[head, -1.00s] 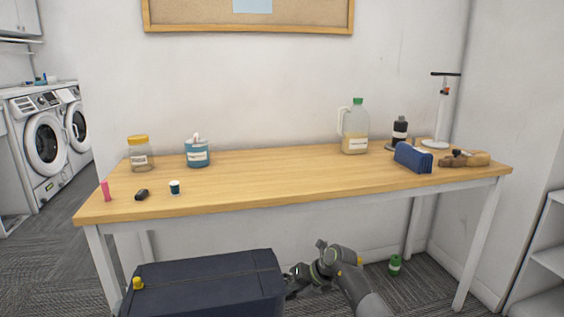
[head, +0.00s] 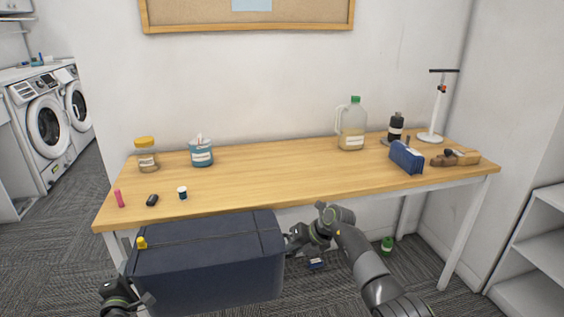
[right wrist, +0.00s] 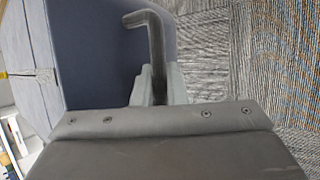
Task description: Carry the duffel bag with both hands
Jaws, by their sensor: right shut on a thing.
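The dark navy duffel bag (head: 205,270) is at the lower left of the head view, in front of the table and covering part of its front edge. A yellow piece (head: 142,243) shows at its top left corner. My right gripper (head: 291,244) is at the bag's right end. In the right wrist view its fingers (right wrist: 160,88) are shut on a dark bent handle (right wrist: 150,40) at that end. My left gripper (head: 143,303) is low beside the bag's left end, partly cut off by the frame. Its jaws and any left handle are unclear.
A wooden table (head: 290,178) stands ahead with a jug (head: 351,130), a jar (head: 146,158), a blue case (head: 406,157) and other small items. A green can (head: 387,245) is on the carpet below. White shelves (head: 530,265) stand right, washing machines (head: 48,120) left.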

